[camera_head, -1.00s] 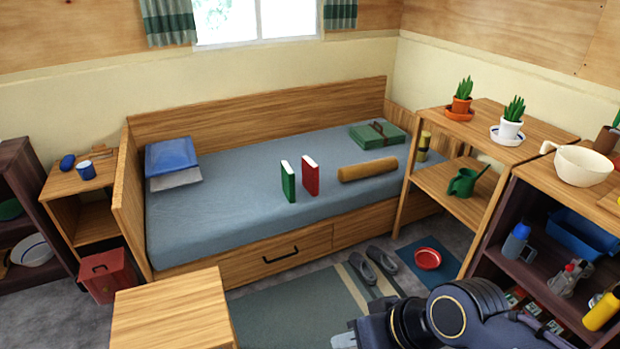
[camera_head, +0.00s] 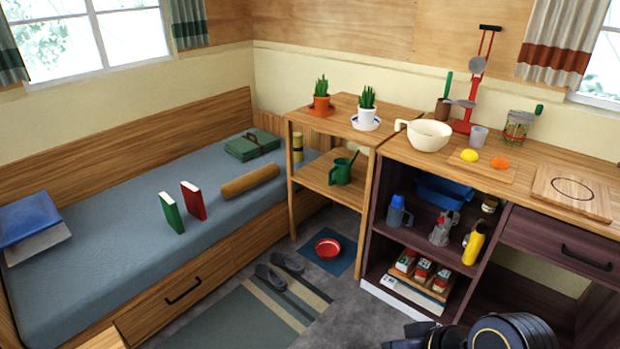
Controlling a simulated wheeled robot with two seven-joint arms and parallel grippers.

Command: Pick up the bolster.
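The bolster (camera_head: 250,182) is a mustard-brown cylinder lying on its side on the blue-grey bed mattress (camera_head: 120,238), close to the bed's front edge. A red book (camera_head: 193,200) and a green book (camera_head: 171,212) stand upright to its left. A folded green blanket or case with a strap (camera_head: 252,145) lies behind it. Part of my arm shows at the bottom right, far from the bolster. Neither gripper's fingertips can be made out.
A wooden shelf stand (camera_head: 292,180) with potted plants is right of the bed. A counter (camera_head: 395,150) with a bowl and open shelves stands further right. Slippers (camera_head: 279,273), a red bowl (camera_head: 327,248) and a striped rug (camera_head: 240,318) lie on the floor.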

